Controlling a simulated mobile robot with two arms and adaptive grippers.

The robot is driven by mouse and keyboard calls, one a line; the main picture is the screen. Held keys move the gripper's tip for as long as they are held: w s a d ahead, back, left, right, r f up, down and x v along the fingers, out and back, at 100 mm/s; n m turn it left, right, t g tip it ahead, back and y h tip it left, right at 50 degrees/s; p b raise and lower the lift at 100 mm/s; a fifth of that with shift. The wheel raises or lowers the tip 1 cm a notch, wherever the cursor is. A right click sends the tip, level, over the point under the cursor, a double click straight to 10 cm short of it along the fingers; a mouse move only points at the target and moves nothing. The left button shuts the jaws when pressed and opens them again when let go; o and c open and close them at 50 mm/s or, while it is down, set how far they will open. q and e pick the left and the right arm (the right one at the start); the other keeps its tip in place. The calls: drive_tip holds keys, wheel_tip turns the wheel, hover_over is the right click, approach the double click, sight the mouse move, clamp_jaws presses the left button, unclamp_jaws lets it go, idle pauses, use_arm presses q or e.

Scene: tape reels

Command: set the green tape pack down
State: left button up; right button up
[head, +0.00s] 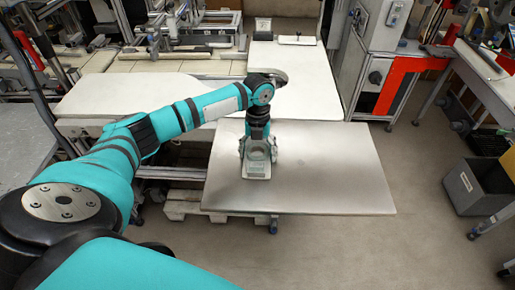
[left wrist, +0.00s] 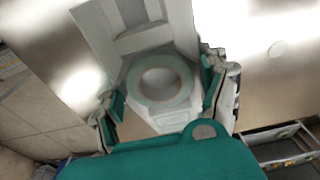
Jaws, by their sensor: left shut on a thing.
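The green tape pack (head: 257,172) is a pale, whitish-green pack with a round ring on it. It is over the metal-topped table (head: 330,170), near its left side. In the left wrist view the pack (left wrist: 160,103) shows its pale green ring around an open centre. My left gripper (head: 258,152) points down with a finger on either side of the pack and is shut on it. The fingers also flank the pack in the left wrist view. I cannot tell whether the pack's underside touches the table. My right gripper is not in view.
The metal tabletop is bare to the right of the pack. A white worktop (head: 290,80) stands behind it, and a pale bench (head: 135,95) lies to the left. A grey bin (head: 475,188) stands on the floor at the right.

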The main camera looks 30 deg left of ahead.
sight(258, 148)
use_arm(q)
drive_tip(key=o, duration=1.3)
drive_tip(key=shift+f, duration=0.15)
drive_tip(key=shift+w+r, duration=0.1)
drive_tip(key=shift+r, duration=0.35)
drive_tip(key=shift+w+a+r+b, duration=0.15)
drive_tip(key=shift+r+b, duration=0.45)
drive_tip(key=shift+r, duration=1.3)
drive_tip(key=shift+w+r+b, duration=0.15)
drive_tip(key=shift+r+b, duration=0.4)
drive_tip(key=shift+r, duration=1.3)
drive_tip(key=shift+w+a+r+b, duration=0.15)
drive_tip(key=shift+r+b, duration=0.45)
drive_tip(key=shift+r, duration=1.3)
